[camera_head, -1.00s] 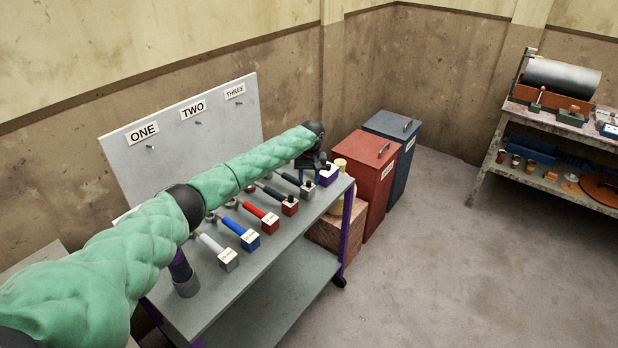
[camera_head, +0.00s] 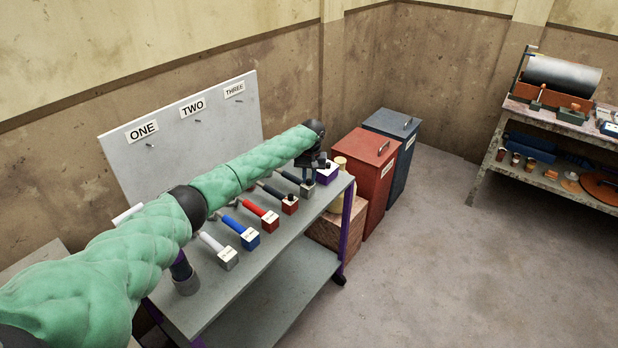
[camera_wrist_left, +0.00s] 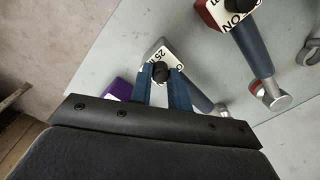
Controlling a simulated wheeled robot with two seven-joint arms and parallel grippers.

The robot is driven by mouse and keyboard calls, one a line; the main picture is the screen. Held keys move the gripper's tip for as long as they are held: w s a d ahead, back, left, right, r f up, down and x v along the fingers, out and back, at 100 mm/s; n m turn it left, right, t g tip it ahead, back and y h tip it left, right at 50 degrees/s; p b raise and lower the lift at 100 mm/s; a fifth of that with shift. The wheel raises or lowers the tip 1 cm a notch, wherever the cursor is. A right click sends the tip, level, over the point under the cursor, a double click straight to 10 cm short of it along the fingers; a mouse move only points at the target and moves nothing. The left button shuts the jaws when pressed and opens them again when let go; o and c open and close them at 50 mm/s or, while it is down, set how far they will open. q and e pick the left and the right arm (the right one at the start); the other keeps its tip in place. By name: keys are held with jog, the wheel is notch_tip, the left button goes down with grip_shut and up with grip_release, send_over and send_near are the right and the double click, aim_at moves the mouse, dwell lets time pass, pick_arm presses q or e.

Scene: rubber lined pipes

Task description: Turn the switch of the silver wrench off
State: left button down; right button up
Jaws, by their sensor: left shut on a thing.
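A wrench with a silver-grey block (camera_head: 307,190) and a dark blue handle (camera_head: 288,177) lies near the far end of the grey cart. In the left wrist view its labelled block (camera_wrist_left: 151,52) carries a black switch knob (camera_wrist_left: 160,72). My left gripper (camera_wrist_left: 160,76) is shut on this knob, its two blue fingers on either side. In the head view the left gripper (camera_head: 307,177) is over the block, its tips partly hidden. My right gripper is not in view.
Wrenches with a blue block (camera_head: 250,240), a red block (camera_head: 270,222) and a dark red block (camera_head: 290,205) lie between. A purple block (camera_head: 327,176) stands close beyond the gripper. A grey board (camera_head: 215,130) rises behind; red and blue bins (camera_head: 365,180) stand right.

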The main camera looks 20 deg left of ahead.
pick_arm(q)
jog(key=shift+m, duration=0.8)
jog(key=m, duration=0.3)
jog(key=shift+d+m, duration=0.1)
jog(key=shift+m, duration=0.3)
jog(key=m, duration=0.3)
jog(key=shift+p, duration=0.3)
jog(key=shift+m, duration=0.9)
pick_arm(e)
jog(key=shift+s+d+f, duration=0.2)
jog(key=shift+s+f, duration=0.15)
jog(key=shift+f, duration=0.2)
pick_arm(q)
jog(key=shift+m, duration=0.3)
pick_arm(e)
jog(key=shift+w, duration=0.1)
pick_arm(q)
jog(key=c, duration=1.3)
grip_release()
